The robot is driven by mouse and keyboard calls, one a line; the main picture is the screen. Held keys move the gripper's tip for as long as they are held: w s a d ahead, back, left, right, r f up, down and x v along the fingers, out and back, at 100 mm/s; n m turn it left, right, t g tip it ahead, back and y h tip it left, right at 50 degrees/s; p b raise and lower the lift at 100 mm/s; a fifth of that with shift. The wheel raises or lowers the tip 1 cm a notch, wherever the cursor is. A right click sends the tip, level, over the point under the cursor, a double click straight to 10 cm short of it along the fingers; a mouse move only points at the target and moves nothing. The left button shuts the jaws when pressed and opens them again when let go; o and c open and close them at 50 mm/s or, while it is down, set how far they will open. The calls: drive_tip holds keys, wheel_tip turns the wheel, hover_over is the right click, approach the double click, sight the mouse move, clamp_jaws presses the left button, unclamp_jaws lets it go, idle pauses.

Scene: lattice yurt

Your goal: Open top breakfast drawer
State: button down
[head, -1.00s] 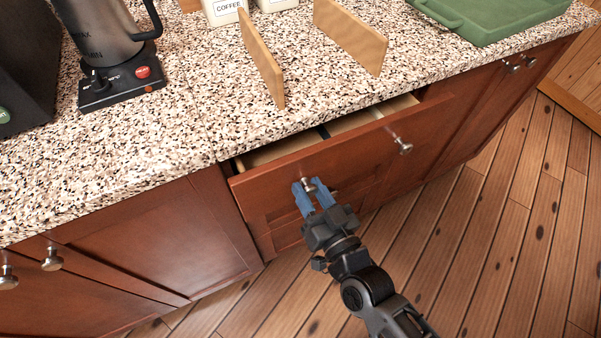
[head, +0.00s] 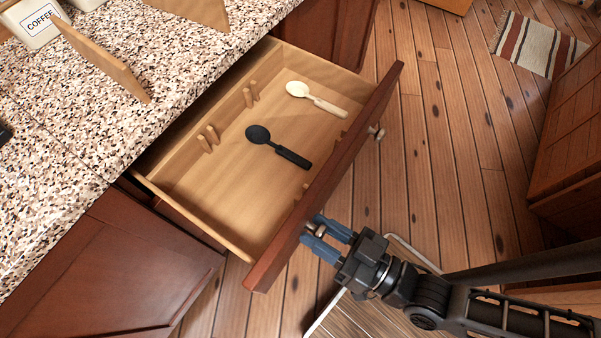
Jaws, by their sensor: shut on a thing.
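The top drawer (head: 345,163) is pulled far out from under the speckled counter, its reddish wooden front facing right. Its light wood inside is in plain view and holds a black spoon (head: 278,146), a cream spoon (head: 315,98) and several short wooden pegs. My gripper (head: 323,238) is at the near end of the drawer front, its blue fingers shut on the near metal knob (head: 314,229). A second knob (head: 376,132) on the same front is free.
The speckled counter (head: 90,100) is at the left, with upright wooden boards (head: 100,60) and a coffee canister (head: 40,20) on it. Plank floor (head: 430,150) lies open to the right. A striped rug (head: 538,44) and a wooden cabinet (head: 570,140) stand farther right.

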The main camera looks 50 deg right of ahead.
drive_tip(key=shift+s+d, duration=0.1)
drive_tip(key=shift+s, duration=0.55)
drive_tip(key=c, duration=0.8)
unclamp_jaws()
drive_tip(key=shift+o, duration=0.2)
drive_tip(key=s+d+b, duration=0.1)
drive_tip(key=s, duration=0.6)
drive_tip(key=shift+s, duration=0.35)
drive_tip(key=shift+d, duration=0.1)
